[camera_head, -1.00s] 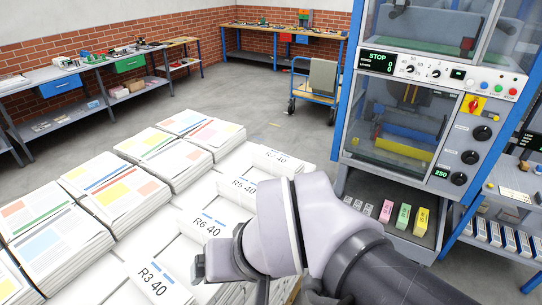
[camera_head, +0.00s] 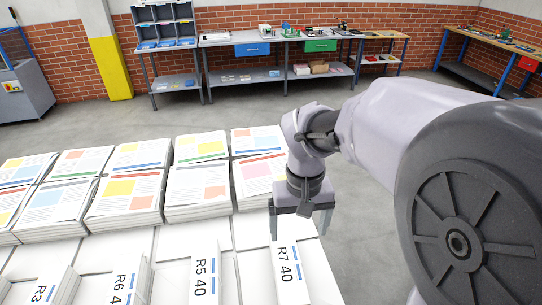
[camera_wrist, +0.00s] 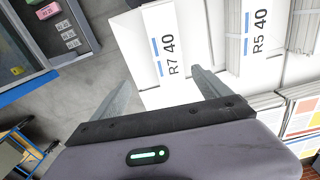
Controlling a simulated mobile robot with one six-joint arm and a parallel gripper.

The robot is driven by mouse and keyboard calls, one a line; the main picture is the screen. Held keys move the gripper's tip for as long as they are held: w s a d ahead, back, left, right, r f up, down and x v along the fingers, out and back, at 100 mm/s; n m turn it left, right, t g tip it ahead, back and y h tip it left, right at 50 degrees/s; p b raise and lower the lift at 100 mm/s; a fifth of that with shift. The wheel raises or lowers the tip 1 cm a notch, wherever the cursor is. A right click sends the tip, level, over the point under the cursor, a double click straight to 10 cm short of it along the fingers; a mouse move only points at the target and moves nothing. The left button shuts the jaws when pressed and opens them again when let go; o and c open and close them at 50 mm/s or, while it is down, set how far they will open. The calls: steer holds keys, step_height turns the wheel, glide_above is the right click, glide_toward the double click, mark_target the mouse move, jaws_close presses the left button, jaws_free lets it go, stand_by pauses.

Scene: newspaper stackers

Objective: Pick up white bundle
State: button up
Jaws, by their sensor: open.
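Several white bundles lie in a row on a pallet stack. The R7 40 bundle (camera_head: 287,275) is at the right end of the row in the head view, and the R5 40 bundle (camera_head: 206,275) is left of it. In the wrist view the R7 40 bundle (camera_wrist: 150,52) lies beyond and between the fingertips, and the R5 40 bundle (camera_wrist: 252,32) is to its right. My gripper (camera_head: 301,222) points down above the far end of the R7 40 bundle. Its fingers (camera_wrist: 162,80) are apart with nothing between them. The gap to the bundle is hard to judge.
Printed newspaper stacks (camera_head: 198,185) stand behind the white bundles. Bundles R6 4 (camera_head: 126,285) and R3 (camera_head: 48,290) lie further left. A machine shelf with small coloured blocks (camera_wrist: 48,11) is at upper left in the wrist view. Grey floor (camera_head: 375,215) is clear right of the stack.

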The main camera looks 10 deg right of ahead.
steer(key=b, duration=0.2)
glide_above(287, 264)
step_height(287, 264, down, 7)
steer(key=shift+d+f, duration=0.1)
steer(key=shift+f, duration=0.1)
step_height(287, 264, down, 9)
steer(key=shift+b, duration=1)
steer(key=shift+w+f, duration=0.15)
steer(key=shift+f, duration=0.25)
steer(key=shift+r, duration=0.1)
steer(key=shift+c, duration=0.9)
jaws_close()
